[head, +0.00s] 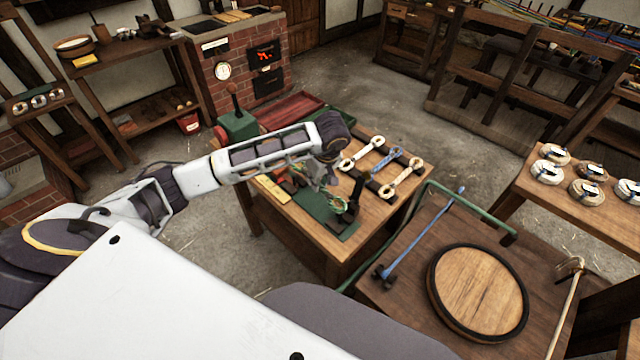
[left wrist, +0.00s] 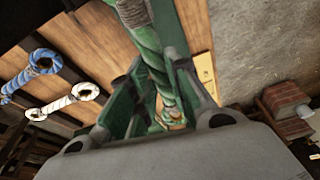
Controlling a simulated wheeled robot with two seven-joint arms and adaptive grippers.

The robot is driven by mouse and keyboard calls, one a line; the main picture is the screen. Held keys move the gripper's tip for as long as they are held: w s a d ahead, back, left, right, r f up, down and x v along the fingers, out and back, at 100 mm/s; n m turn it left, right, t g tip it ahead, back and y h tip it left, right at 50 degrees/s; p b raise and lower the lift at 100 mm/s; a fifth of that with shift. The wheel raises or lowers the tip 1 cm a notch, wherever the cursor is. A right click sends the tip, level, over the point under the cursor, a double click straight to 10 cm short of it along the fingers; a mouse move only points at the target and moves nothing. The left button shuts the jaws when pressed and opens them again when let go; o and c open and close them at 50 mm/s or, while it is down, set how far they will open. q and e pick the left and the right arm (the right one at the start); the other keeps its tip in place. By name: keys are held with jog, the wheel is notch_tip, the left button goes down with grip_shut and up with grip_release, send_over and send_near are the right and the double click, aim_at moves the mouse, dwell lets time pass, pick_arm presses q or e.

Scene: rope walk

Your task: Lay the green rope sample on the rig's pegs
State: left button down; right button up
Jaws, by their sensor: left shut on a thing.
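The green rope sample (left wrist: 150,50) runs up through the left wrist view, with a paler wrapped part near the top edge and a looped end lower down. My left gripper (left wrist: 158,88) is shut on it. In the head view the green rope (head: 341,205) shows small below my left gripper (head: 328,180), over the front of the workbench. White, blue and white rope samples with eyed ends (head: 388,160) lie side by side on the bench, over dark strips that seem to be the rig. Single pegs are too small to make out. My right gripper is not in view.
A green mat (head: 318,205) and a black upright piece (head: 352,206) are at the bench's front. A green machine (head: 238,128) stands at its back left. A lower table (head: 400,300) at right bears a round wooden lid (head: 478,290) and a blue rod (head: 425,228).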

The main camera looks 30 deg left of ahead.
pick_arm(q)
jog(key=shift+w+a+r+n, duration=0.1)
jog(key=shift+a+r+n, duration=0.2)
jog(key=shift+n, duration=0.5)
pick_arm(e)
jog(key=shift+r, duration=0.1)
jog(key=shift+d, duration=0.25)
pick_arm(q)
jog(key=shift+d+f, duration=0.1)
jog(key=shift+f, duration=0.05)
